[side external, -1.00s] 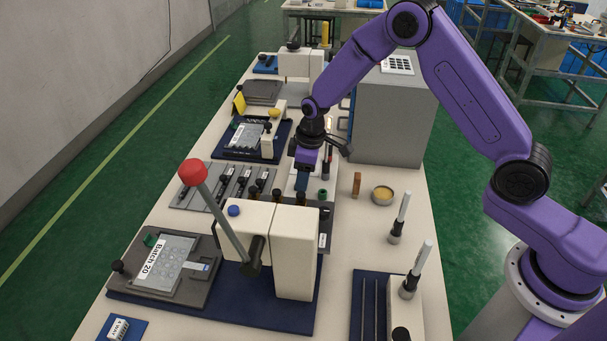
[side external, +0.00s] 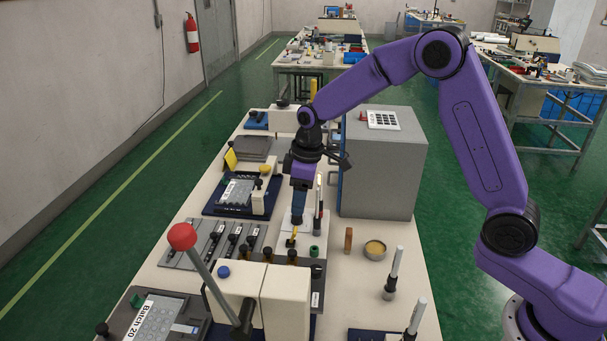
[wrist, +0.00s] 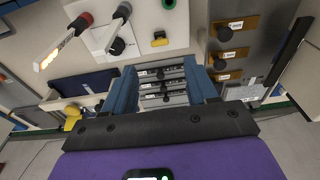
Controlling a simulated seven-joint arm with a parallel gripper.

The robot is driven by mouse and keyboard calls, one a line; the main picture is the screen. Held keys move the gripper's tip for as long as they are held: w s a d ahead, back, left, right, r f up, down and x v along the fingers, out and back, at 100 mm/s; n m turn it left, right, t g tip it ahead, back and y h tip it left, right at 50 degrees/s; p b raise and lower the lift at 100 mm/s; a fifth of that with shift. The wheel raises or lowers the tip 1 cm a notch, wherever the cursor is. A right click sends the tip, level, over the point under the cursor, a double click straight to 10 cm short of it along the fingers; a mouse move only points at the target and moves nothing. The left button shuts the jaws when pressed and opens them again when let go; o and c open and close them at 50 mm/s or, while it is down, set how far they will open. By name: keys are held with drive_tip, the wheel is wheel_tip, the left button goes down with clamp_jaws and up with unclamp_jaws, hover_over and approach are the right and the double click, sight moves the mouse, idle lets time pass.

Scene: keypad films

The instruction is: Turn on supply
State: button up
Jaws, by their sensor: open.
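My gripper (side external: 297,220) is open and points down above the middle of the bench. In the wrist view its two blue fingers (wrist: 161,88) are spread, with nothing between them. A small white plate (side external: 285,243) with a yellow piece (side external: 292,237) lies just below the fingertips in the side view. The wrist view shows a black knob with a pale rod (wrist: 120,28) on a white plate, and a red-capped part with a pale rod (wrist: 68,40). I cannot read which control is the supply.
A red-knobbed lever (side external: 182,236) rises at the front left. Black knobs (side external: 267,254) line a dark plate in front. A wooden block (side external: 348,240) and a round tin (side external: 375,250) stand to the right.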

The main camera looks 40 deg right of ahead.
wheel_tip(320, 180, up, 6)
hover_over(295, 230)
drive_tip(key=s+d, duration=0.2)
drive_tip(key=shift+w+a, duration=0.25)
drive_tip(key=shift+a, duration=0.1)
drive_tip(key=shift+g+h, duration=0.5)
drive_tip(key=f, duration=0.5)
drive_tip(key=w+a+f, duration=0.1)
drive_tip(key=f, duration=1)
drive_tip(key=shift+w+a+f, duration=0.2)
drive_tip(key=shift+w+f, duration=0.1)
drive_tip(key=shift+f, duration=0.05)
